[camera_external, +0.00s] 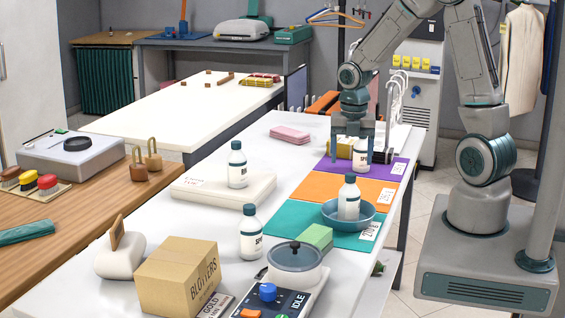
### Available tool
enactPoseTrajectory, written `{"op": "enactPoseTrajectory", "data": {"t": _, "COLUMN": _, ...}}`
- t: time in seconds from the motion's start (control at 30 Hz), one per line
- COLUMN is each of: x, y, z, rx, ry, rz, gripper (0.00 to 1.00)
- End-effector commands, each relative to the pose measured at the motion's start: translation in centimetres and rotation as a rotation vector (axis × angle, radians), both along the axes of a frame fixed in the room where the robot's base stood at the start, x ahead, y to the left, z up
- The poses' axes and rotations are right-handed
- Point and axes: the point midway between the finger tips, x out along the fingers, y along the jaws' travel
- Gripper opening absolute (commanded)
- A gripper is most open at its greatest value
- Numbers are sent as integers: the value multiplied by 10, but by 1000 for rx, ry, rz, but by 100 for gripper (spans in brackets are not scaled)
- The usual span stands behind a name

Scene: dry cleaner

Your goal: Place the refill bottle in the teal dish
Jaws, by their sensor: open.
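Several white bottles with dark teal caps look alike, and I cannot tell by label which is the refill bottle. One bottle (348,204) stands upright in the teal dish (329,217), which rests on the teal and orange mats. Another bottle (360,158) stands on the purple mat below my gripper. A third bottle (238,172) stands on a pale pad, and another bottle (251,238) stands on the white table. My gripper (353,137) is open, pointing down above the purple mat, apart from the dish; its exact contact with the bottle there is unclear.
A green sponge block (317,236) sits close to the dish's front left. A lidded pot on a scale-like device (294,258) and a cardboard box (180,277) stand in front. A yellowish block (341,148) and a dark roller-like item (383,156) are near my gripper.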

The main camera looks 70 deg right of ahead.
Motion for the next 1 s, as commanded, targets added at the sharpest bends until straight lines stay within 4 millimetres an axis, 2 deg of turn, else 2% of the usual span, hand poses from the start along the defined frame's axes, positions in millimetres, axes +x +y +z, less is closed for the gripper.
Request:
{"op": "enactPoseTrajectory", "data": {"t": 0.1, "x": 1, "y": -1, "z": 19, "rx": -2, "ry": -4, "rz": -1, "gripper": 72}}
{"op": "enactPoseTrajectory", "data": {"t": 0.3, "x": 0, "y": 1, "z": 35, "rx": -2, "ry": -4, "rz": -11, "gripper": 72}}
{"op": "enactPoseTrajectory", "data": {"t": 0.47, "x": -5, "y": 16, "z": 52, "rx": -22, "ry": -25, "rz": -142, "gripper": 72}}
{"op": "enactPoseTrajectory", "data": {"t": 0.73, "x": -29, "y": 62, "z": 96, "rx": -30, "ry": -129, "rz": -645, "gripper": 72}}
{"op": "enactPoseTrajectory", "data": {"t": 1.0, "x": -64, "y": 103, "z": 129, "rx": 70, "ry": -230, "rz": -1174, "gripper": 72}}
